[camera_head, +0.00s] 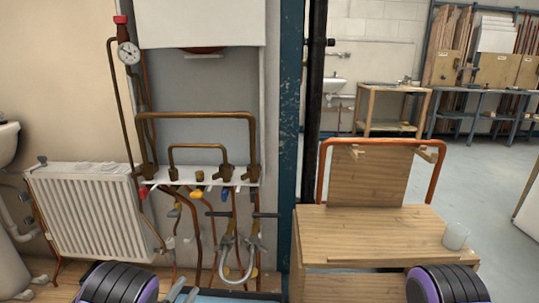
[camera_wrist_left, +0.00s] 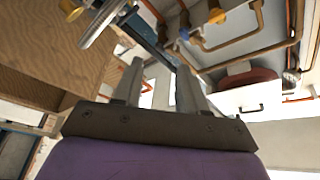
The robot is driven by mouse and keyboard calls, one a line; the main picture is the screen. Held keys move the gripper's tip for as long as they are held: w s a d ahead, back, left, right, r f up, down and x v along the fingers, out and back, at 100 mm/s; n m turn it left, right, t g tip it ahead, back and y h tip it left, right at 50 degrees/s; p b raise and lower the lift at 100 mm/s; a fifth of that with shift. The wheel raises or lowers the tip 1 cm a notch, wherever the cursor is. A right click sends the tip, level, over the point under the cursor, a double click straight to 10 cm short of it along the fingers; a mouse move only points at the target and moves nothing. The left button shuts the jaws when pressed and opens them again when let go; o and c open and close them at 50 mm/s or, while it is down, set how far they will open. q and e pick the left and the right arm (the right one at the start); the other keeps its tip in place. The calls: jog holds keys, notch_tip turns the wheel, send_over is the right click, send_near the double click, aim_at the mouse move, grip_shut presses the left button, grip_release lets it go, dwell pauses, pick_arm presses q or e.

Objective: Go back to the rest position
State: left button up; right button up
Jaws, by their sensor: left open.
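My left gripper (camera_head: 183,291) shows at the bottom of the head view, low in front of the pipework and beside the black and purple part of my left arm. In the left wrist view its two grey fingers (camera_wrist_left: 160,80) stand apart with nothing between them, so it is open and empty. Pipes and a wooden surface appear beyond the fingers there. A black and purple part of my right arm shows at the lower right of the head view. My right gripper is outside both views.
A white radiator (camera_head: 90,215) stands at the left. Copper pipes with valves (camera_head: 195,115) and a grey flexible hose (camera_head: 236,262) are in front. A wooden bench (camera_head: 370,235) with a copper pipe frame and a clear cup (camera_head: 455,236) is at the right. Open floor (camera_head: 480,175) lies behind.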

pick_arm(q)
jog(key=s+a+f+n+g+y+b, duration=0.1)
jog(key=s+a+f+n+g+y, duration=0.25)
jog(key=s+f+n, duration=0.35)
jog(key=s+a+f+n+g+y+b, duration=0.15)
jog(key=s+f+n+g+y, duration=0.3)
jog(key=f, duration=0.45)
jog(key=s+a+f+n+g+y+b, duration=0.1)
jog(key=s+f+n+g+b, duration=0.3)
jog(key=s, duration=0.9)
jog(key=s+f+n+g+y+b, duration=0.15)
jog(key=s+f+n+g, duration=0.4)
jog(key=s, duration=0.85)
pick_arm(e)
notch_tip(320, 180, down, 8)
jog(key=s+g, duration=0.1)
pick_arm(q)
notch_tip(320, 180, up, 38)
jog(key=w+t+p, duration=0.1)
jog(key=w+p, duration=0.1)
jog(key=p, duration=3.6)
jog(key=shift+a+n+t, duration=0.3)
jog(key=shift+a+t, duration=0.05)
jog(key=shift+a, duration=0.05)
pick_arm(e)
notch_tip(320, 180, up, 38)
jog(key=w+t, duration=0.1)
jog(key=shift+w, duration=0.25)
